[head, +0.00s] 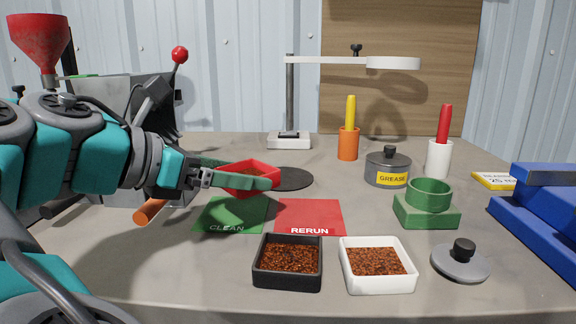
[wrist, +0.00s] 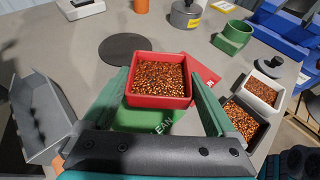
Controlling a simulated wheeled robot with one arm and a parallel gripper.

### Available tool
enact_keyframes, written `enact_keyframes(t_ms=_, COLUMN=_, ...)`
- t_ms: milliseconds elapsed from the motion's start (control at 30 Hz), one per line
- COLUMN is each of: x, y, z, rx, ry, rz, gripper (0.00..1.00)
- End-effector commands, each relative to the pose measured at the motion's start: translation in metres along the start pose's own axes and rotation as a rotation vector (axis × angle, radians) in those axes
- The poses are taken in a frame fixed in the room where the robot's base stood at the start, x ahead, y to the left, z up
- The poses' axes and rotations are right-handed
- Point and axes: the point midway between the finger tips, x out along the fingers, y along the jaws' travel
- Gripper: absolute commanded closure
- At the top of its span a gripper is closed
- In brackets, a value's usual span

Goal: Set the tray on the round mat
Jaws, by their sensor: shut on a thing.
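A red tray (head: 262,172) filled with copper-brown granules is between the fingers of my gripper (head: 240,177). In the wrist view the red tray (wrist: 160,101) sits level between the two green fingers, which are shut on it. The tray appears held above the table, over the far edge of the green CLEAN mat (head: 226,216). The round dark mat (head: 294,179) lies flat on the table just beyond and to the right of the tray in the head view. In the wrist view the round mat (wrist: 122,48) is bare, ahead and slightly left of the tray.
The red RERUN mat (head: 311,216) lies beside the green one. A black tray (head: 288,285) and a white tray (head: 376,286) of granules stand nearer the front. A lamp base (head: 289,140), orange holder (head: 348,144) and grease pot (head: 387,172) stand beyond the round mat.

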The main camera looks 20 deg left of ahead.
Motion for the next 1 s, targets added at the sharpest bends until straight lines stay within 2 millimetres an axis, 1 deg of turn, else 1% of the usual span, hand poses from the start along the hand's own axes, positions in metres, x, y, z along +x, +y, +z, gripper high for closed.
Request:
enact_keyframes(t_ms=67, x=0.004, y=0.002, z=0.001, rx=0.0, ry=0.001, rz=-0.001, gripper=0.71)
enact_keyframes(t_ms=167, x=0.019, y=0.01, z=0.004, rx=-0.001, ry=0.003, rz=-0.003, gripper=0.71)
enact_keyframes(t_ms=500, x=0.09, y=0.049, z=0.024, rx=-0.001, ry=0.004, rz=-0.003, gripper=0.71)
enact_keyframes(t_ms=667, x=0.119, y=0.067, z=0.033, rx=-0.002, ry=0.002, rz=-0.001, gripper=0.71)
enact_keyframes(t_ms=733, x=0.126, y=0.071, z=0.036, rx=-0.001, ry=0.001, rz=0.001, gripper=0.71)
enact_keyframes(t_ms=867, x=0.134, y=0.075, z=0.04, rx=0.001, ry=0.0, rz=0.001, gripper=0.71)
enact_keyframes(t_ms=1000, x=0.137, y=0.076, z=0.036, rx=0.0, ry=-0.001, rz=0.0, gripper=0.71)
